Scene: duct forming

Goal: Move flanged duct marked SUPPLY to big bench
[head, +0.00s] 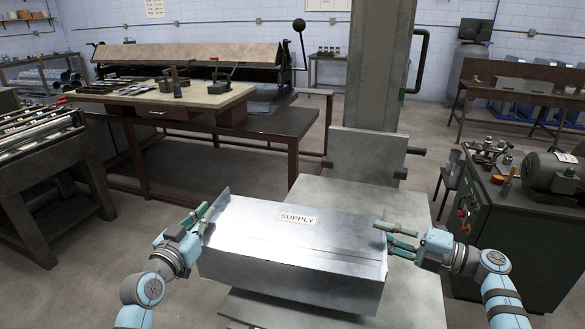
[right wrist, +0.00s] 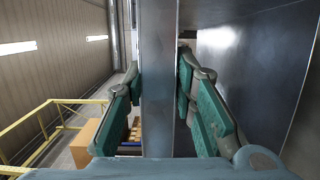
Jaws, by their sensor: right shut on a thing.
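The flanged duct (head: 290,255) is a shiny sheet-metal box with a white SUPPLY label on top. It is in front of me, over a grey plate; I cannot tell if it touches it. My right gripper (head: 388,235) is shut on the flange at the duct's right end; the right wrist view shows this flange (right wrist: 158,75) between the green fingers. My left gripper (head: 201,218) is at the flange on the left end; its grip is unclear. A large bench (head: 235,96) with a pale top stands at the back left, with tools on it.
The grey plate (head: 330,196) belongs to a lift with a tall mast (head: 376,80) behind the duct. A roller table (head: 40,145) stands at left. A green cabinet (head: 520,225) with a motor stands at right.

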